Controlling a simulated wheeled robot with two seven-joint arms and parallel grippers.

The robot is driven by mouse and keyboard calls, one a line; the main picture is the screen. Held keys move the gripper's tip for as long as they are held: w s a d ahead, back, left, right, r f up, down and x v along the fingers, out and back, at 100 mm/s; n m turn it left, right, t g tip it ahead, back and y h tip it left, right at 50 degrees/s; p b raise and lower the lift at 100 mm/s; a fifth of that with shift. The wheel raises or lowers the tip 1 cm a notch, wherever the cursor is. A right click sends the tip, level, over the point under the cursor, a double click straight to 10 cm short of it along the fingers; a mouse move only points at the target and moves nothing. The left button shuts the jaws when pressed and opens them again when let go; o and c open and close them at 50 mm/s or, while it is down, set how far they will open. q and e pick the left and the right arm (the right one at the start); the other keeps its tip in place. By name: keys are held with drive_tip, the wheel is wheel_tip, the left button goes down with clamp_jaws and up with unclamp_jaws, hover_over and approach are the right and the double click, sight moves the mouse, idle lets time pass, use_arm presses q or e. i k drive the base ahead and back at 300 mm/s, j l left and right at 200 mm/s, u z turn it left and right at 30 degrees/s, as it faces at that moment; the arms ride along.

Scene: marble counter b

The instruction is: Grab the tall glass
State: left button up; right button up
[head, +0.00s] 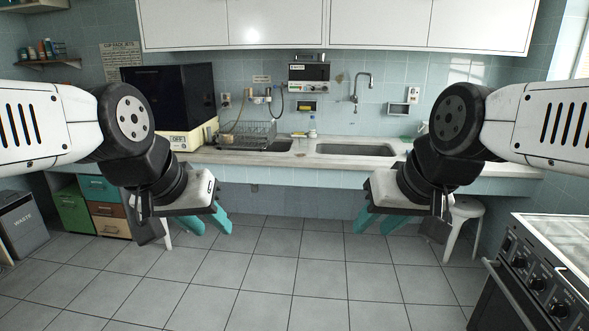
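I cannot make out a tall glass in the head view. A small clear bottle-like item (312,127) with a blue top stands at the back of the marble counter (300,158), left of the sink; it is too small to identify surely. My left gripper (207,222) hangs in front of the counter, left of centre, with its teal fingers apart and nothing between them. My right gripper (379,221) hangs in front of the counter, right of centre, also with fingers apart and empty. My arms hide parts of the counter at both sides.
A sink (356,150) with a tap (361,84) is set in the counter. A dish rack (248,135) and a dark box-shaped appliance (176,95) stand left. White cupboards (335,24) hang above. A stove (545,270) is at right, a waste bin (24,224) at left. The middle floor is clear.

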sight(303, 135)
drive_tip(key=i, duration=2.1)
drive_tip(key=i+z, duration=0.2)
drive_tip(key=i, duration=0.25)
drive_tip(key=i+j+z, duration=0.2)
drive_tip(key=i, duration=0.2)
drive_tip(key=i+j+z, duration=0.2)
drive_tip(key=i, duration=0.2)
drive_tip(key=i+j+z, duration=0.15)
drive_tip(key=i, duration=0.25)
